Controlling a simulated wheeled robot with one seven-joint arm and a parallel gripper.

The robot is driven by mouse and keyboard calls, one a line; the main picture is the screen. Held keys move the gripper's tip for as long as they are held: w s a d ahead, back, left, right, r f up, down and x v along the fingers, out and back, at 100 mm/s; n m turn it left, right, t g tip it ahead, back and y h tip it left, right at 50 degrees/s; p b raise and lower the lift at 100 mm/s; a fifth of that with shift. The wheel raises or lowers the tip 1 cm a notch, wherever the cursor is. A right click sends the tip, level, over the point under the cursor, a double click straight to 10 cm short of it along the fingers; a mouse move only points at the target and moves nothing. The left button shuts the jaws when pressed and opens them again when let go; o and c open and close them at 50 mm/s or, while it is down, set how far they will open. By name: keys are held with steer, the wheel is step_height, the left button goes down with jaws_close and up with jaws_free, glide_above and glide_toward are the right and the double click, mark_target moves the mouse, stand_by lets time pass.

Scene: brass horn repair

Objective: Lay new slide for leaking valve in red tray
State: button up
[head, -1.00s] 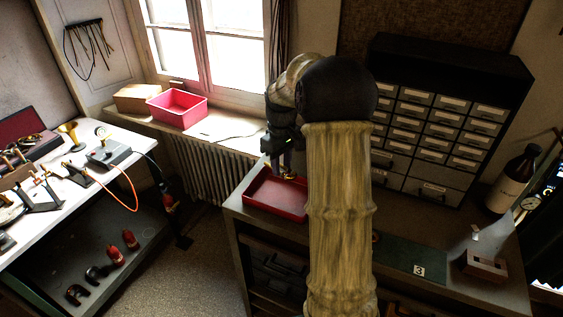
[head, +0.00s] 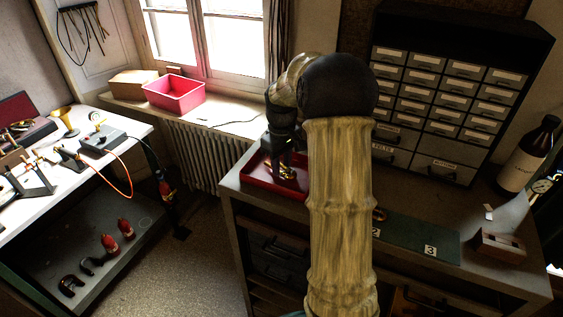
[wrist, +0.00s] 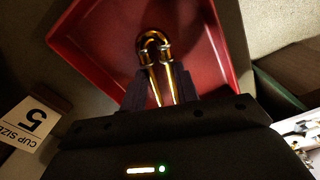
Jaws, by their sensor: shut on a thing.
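My gripper (head: 287,168) is shut on a brass slide (wrist: 153,48), a U-shaped tube whose curved end points away from the fingers in the wrist view. The slide also shows as a small gold shape (head: 286,172) in the head view. It is over the red tray (head: 258,176) on the bench, within the tray's outline. The tray's floor and walls (wrist: 88,45) surround it in the wrist view. I cannot tell whether the slide touches the floor. My arm hides the tray's right part in the head view.
A green mat (head: 430,238) with number cards and a brass piece (head: 379,214) lies right of my arm. A drawer cabinet (head: 435,110) stands behind. A pinkish-red bin (head: 174,94) sits on the windowsill.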

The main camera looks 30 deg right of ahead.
steer(key=shift+s+f, duration=0.1)
steer(key=o, duration=1.1)
steer(key=shift+c, duration=0.2)
step_height(320, 180, up, 17)
steer(key=b, duration=0.1)
steer(key=shift+r+b, duration=0.2)
steer(key=shift+b, duration=0.1)
